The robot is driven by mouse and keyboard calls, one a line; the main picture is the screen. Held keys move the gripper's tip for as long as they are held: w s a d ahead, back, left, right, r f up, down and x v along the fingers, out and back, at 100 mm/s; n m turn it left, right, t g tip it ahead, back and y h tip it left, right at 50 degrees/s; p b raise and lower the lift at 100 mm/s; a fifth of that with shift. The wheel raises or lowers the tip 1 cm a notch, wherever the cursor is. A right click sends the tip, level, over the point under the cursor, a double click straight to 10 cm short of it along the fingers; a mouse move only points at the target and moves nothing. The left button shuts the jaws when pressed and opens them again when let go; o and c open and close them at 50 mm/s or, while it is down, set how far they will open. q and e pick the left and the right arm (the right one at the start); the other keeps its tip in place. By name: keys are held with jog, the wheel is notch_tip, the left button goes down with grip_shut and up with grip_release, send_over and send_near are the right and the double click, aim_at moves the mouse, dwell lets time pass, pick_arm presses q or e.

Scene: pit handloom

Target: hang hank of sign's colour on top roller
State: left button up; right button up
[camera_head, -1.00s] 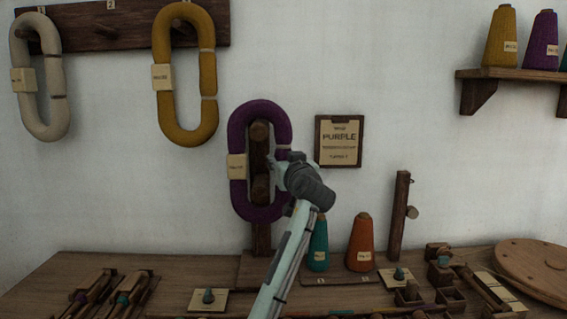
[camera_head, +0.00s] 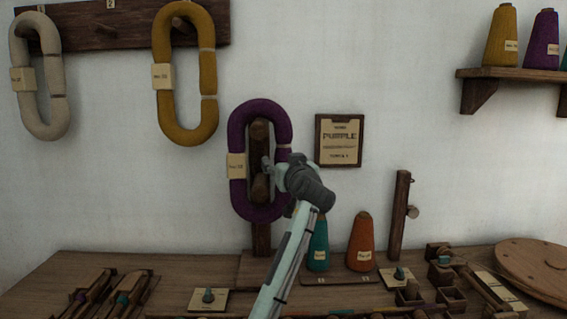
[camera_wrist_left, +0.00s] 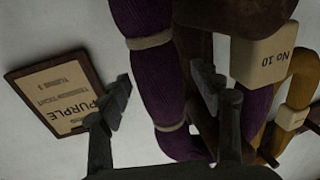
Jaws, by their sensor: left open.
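The purple hank (camera_head: 238,196) hangs as a long loop around the top roller (camera_head: 260,131) and the lower roller (camera_head: 260,188) of an upright wooden stand. Its paper tag reads No 10 in the left wrist view (camera_wrist_left: 265,60). The framed sign (camera_head: 338,141) on the wall right of it reads PURPLE. My left gripper (camera_wrist_left: 160,92) is open at the loop's right strand. In the left wrist view one finger is on each side of that purple strand (camera_wrist_left: 150,75). Contact with the yarn cannot be told. My right gripper is not in view.
White (camera_head: 60,90) and yellow (camera_head: 208,70) hanks hang on a wall rack (camera_head: 100,32) at upper left. Teal (camera_head: 318,245) and orange (camera_head: 360,243) cones and a wooden post (camera_head: 399,215) stand on the cluttered bench (camera_head: 60,268) below. A cone shelf (camera_head: 510,74) is at upper right.

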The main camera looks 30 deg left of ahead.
pick_arm(q)
jog(key=v, duration=1.2)
